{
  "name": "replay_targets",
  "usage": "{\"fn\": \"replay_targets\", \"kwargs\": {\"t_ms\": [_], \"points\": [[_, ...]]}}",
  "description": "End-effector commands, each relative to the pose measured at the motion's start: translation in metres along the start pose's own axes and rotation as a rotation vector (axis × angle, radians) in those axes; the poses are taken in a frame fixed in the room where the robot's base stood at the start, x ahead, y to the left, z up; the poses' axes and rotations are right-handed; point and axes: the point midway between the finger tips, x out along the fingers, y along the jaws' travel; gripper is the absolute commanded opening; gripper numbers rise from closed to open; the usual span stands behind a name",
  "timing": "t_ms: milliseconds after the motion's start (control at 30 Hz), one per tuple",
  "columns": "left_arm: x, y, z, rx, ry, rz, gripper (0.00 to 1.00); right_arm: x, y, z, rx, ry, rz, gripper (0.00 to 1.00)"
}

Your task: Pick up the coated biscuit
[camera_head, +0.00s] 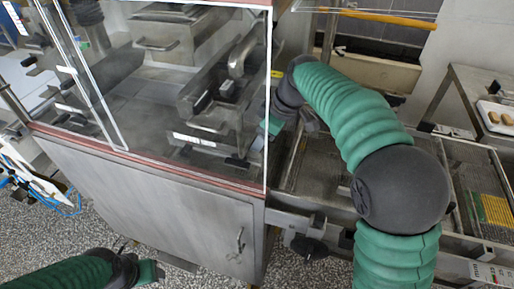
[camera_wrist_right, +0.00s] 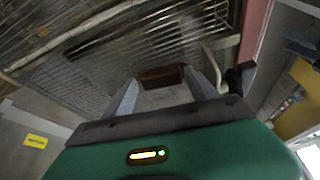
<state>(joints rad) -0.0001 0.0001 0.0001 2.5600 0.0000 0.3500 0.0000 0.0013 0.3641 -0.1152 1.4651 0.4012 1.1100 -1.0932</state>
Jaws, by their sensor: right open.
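The coated biscuit (camera_wrist_right: 161,76) is a dark brown block on the wire mesh belt (camera_wrist_right: 105,85) in the right wrist view. My right gripper (camera_wrist_right: 163,88) is open, its two grey fingers on either side of the biscuit's near edge. I cannot tell whether they touch it. In the head view my right arm reaches to the belt beside the glass-sided machine, and the biscuit is hidden there. My left gripper (camera_head: 150,272) is low at the bottom left, away from the machine, and its fingers do not show clearly.
The steel machine cabinet (camera_head: 160,200) with glass panels (camera_head: 205,85) stands close left of my right arm. A white tray (camera_head: 496,114) with plain biscuits sits on a steel table at the right. A yellow grid (camera_head: 492,208) lies on the conveyor.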

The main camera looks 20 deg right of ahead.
Motion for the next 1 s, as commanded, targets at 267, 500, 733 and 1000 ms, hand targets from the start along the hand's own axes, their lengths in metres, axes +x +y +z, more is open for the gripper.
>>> {"fn": "replay_targets", "kwargs": {"t_ms": [267,500,733,1000], "points": [[0.001,0.000,0.000,0.000,0.000,0.000,0.60,0.006,0.000,-0.001,-0.001,0.000,0.000,0.66],[0.001,0.000,0.000,0.000,0.000,0.000,0.60,0.006,0.000,-0.001,0.000,0.000,0.001,0.35],[0.001,0.000,0.000,0.000,0.000,0.000,0.60,0.005,0.000,-0.001,0.000,0.001,0.001,0.33],[-0.008,0.000,-0.002,0.000,0.000,0.000,0.60,-0.018,0.004,-0.010,-0.002,0.003,0.002,0.33]]}}
